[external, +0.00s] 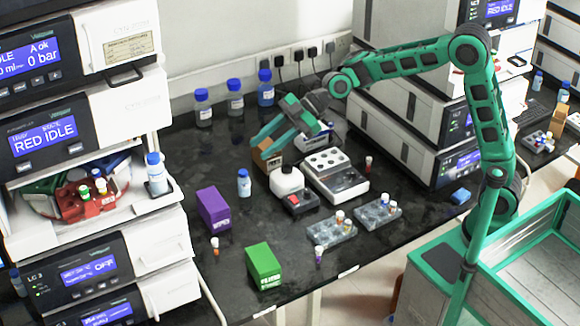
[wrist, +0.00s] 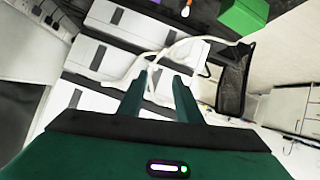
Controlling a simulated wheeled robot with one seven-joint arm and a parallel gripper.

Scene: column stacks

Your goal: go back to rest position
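My green arm reaches from its base at the right, up and over the bench, in the external view.
The black bench (external: 180,150) carries a purple box (external: 214,208), a green box (external: 263,265), vial racks (external: 331,230) and a white block with wells (external: 333,176). Blue-capped bottles (external: 235,102) line the back. Instrument stacks (external: 410,120) flank both sides.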

